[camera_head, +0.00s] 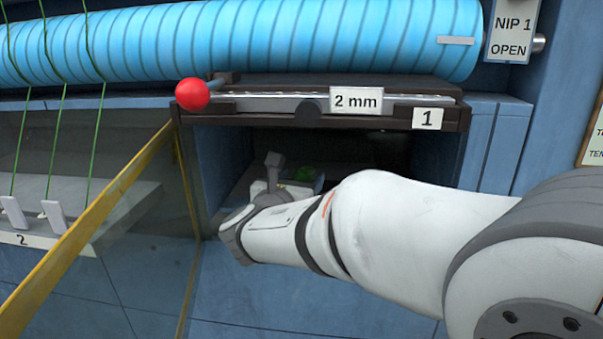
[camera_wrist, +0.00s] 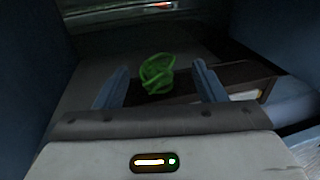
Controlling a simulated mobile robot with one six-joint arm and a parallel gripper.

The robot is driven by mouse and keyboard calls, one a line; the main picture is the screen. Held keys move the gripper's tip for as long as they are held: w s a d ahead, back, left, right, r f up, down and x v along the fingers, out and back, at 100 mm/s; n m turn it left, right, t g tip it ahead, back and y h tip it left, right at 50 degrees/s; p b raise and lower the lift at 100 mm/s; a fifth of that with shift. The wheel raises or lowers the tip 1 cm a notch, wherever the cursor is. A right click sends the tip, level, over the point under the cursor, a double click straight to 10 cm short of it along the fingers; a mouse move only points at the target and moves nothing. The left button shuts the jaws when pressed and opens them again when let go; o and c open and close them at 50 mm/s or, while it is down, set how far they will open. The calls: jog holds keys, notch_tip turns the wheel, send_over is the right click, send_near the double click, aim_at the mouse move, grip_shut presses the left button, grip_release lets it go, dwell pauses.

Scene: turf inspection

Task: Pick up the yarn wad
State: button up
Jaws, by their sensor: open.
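The yarn wad (camera_wrist: 156,73) is a small green tangle lying on the floor of a dark recess. In the head view the wad (camera_head: 306,174) shows as a bit of green beyond my arm, partly hidden. My gripper (camera_wrist: 162,82) is open in the wrist view, with one finger on each side of the wad as seen from the wrist. The fingers look empty, and I cannot tell how far the wad is beyond them.
Blue walls (camera_head: 225,165) close in the recess on both sides. A dark ledge with a "2 mm" plate (camera_head: 356,100) and a red ball knob (camera_head: 192,94) hangs above it. A large blue roller (camera_head: 240,40) lies over that. A yellow-edged clear panel (camera_head: 100,225) stands at left.

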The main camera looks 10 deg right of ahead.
aim_at(301, 175)
jog(key=shift+p+x, duration=0.45)
jog(key=shift+x, duration=1.5)
jog(key=shift+r, duration=0.15)
jog(key=shift+c, duration=0.4)
jog(key=c, duration=1)
